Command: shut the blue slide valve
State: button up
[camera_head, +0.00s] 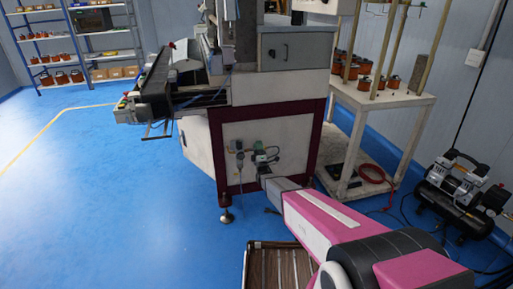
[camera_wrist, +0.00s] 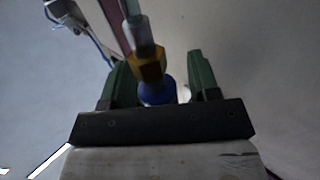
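The blue slide valve (camera_wrist: 157,93) shows in the wrist view as a short blue collar below a brass hex fitting (camera_wrist: 148,69) and a pale tube (camera_wrist: 141,32). My gripper (camera_wrist: 160,82) is open, with one dark green finger on each side of the blue part. There is a visible gap to the right finger; the left finger is closer, and I cannot tell whether it touches. In the head view my gripper (camera_head: 264,160) is at the lower front panel of the machine (camera_head: 290,140). The valve cannot be made out there.
A regulator with a gauge (camera_head: 239,157) is on the panel just left of my gripper. A white cart (camera_head: 385,100) with orange coils stands at the right, with a red hose (camera_head: 373,174) on its lower shelf. A compressor (camera_head: 462,190) stands further right. Blue floor is clear at left.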

jog(key=v, duration=1.1)
jog(key=shift+w, duration=0.1)
jog(key=s+d+r+m+g+h, duration=0.1)
jog(key=d+m+g+h, duration=0.2)
jog(key=d+m+g, duration=0.25)
jog(key=s+d+r+m+g+h, duration=0.2)
jog(key=d+m+g+h, duration=0.1)
jog(key=d+m+g, duration=0.3)
jog(key=s+d+r+m+g, duration=0.1)
jog(key=s+d+m+g, duration=0.1)
jog(key=s, duration=0.6)
jog(key=s+d+r+m+g, duration=0.2)
jog(key=s+d+m+g, duration=0.1)
jog(key=s+g, duration=0.4)
jog(key=s+d+r+m+g+h, duration=0.1)
jog(key=s+d+r+m+g, duration=0.1)
jog(key=s, duration=0.8)
jog(key=d+m+g, duration=0.1)
jog(key=m+g, duration=0.1)
jog(key=g, duration=0.1)
jog(key=shift+s, duration=0.15)
